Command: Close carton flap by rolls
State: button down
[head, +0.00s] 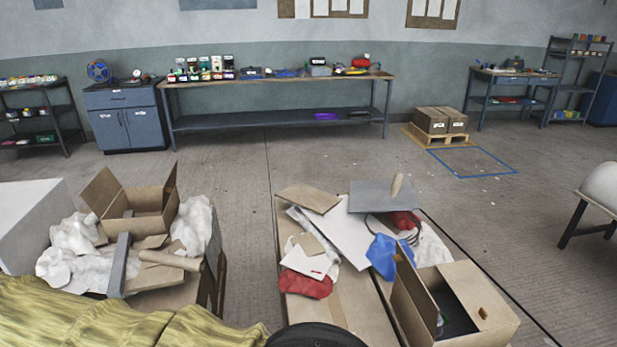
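An open cardboard carton (148,201) stands at the left among white crumpled bundles, with flaps raised at its left and right. A tan cardboard roll (171,260) lies in front of it, on flat cardboard pieces. A second open carton (478,297) stands at the lower right; one flap stands up at its left and another slopes out at its right, and its inside is dark with small items in it. A short tan roll (397,186) stands tilted on a grey panel behind it. My gripper is not in view.
Cardboard, white sheets, a red bundle (305,284) and a blue bundle (383,256) clutter the low middle surface. Yellow-green cloth (90,318) covers the lower left. Floor (245,215) is open between the piles and toward the back workbench (275,84). A pallet with boxes (440,121) stands behind.

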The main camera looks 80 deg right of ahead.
aim_at(427, 307)
jog(key=z, duration=3.05)
jog(key=k, duration=0.55)
jog(key=u, duration=1.2)
jog(key=i, duration=1.05)
jog(key=z, duration=0.8)
